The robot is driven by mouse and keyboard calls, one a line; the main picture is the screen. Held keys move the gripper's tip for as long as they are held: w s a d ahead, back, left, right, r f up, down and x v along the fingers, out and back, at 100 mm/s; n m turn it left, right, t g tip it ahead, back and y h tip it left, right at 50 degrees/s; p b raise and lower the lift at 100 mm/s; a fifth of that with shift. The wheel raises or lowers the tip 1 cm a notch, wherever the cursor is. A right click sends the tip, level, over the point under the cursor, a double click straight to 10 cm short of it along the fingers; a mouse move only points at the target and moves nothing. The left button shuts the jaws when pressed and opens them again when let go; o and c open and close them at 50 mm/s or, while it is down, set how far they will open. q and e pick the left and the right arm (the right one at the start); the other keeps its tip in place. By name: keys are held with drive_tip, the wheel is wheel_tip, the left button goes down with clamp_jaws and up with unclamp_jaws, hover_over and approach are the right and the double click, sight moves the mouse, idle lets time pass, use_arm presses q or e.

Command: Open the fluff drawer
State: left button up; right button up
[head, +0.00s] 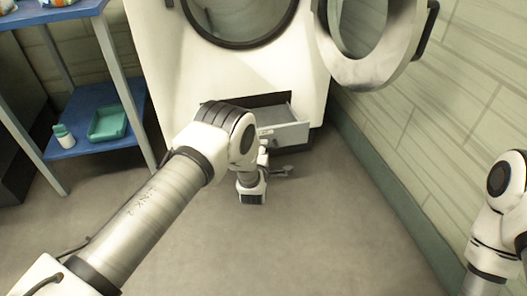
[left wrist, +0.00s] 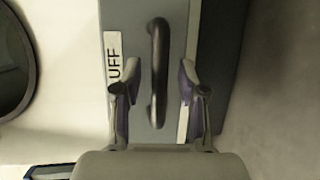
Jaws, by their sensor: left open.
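The fluff drawer (head: 288,134) is a grey drawer low in the white machine, and it stands partly pulled out in the head view. In the left wrist view its grey front (left wrist: 140,38) carries a label ending in "UFF" and a dark bar handle (left wrist: 157,75). My left gripper (left wrist: 155,90) is open, with one finger on each side of the handle; I cannot tell whether they touch it. In the head view my left arm hides part of the drawer, and the gripper (head: 284,171) shows small just below it. My right gripper is out of view.
The white machine (head: 160,60) has a round door (head: 385,70) swung open to the right. A blue shelf (head: 95,150) at left holds a teal tray (head: 108,122) and a small bottle (head: 63,136). The floor (head: 300,245) before the drawer is clear; a tiled wall (head: 460,110) stands right.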

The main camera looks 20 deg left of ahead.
use_arm(q)
drive_tip(key=v, duration=1.2)
drive_tip(key=s+a+f+m+g+p, duration=0.1)
drive_tip(key=s+a+f+m+g, duration=0.15)
drive_tip(key=s, duration=0.35)
drive_tip(key=s+a+f+m+g+p, duration=0.1)
drive_tip(key=s+a+f+g+p, duration=0.2)
drive_tip(key=s, duration=0.4)
drive_tip(key=s+d+f+m+g+h, duration=0.15)
drive_tip(key=s+m+g, duration=0.35)
drive_tip(key=s+m, duration=0.55)
drive_tip(key=s+d+f+m+g+h, duration=0.15)
drive_tip(key=s+m+g, duration=0.5)
drive_tip(key=s, duration=0.65)
wheel_tip(320, 180, up, 37)
drive_tip(key=t+p, duration=0.1)
drive_tip(key=p, duration=3.6)
drive_tip(key=shift+w+a+r, duration=0.15)
drive_tip(key=shift+a+r, duration=0.05)
drive_tip(key=shift+a, duration=0.2)
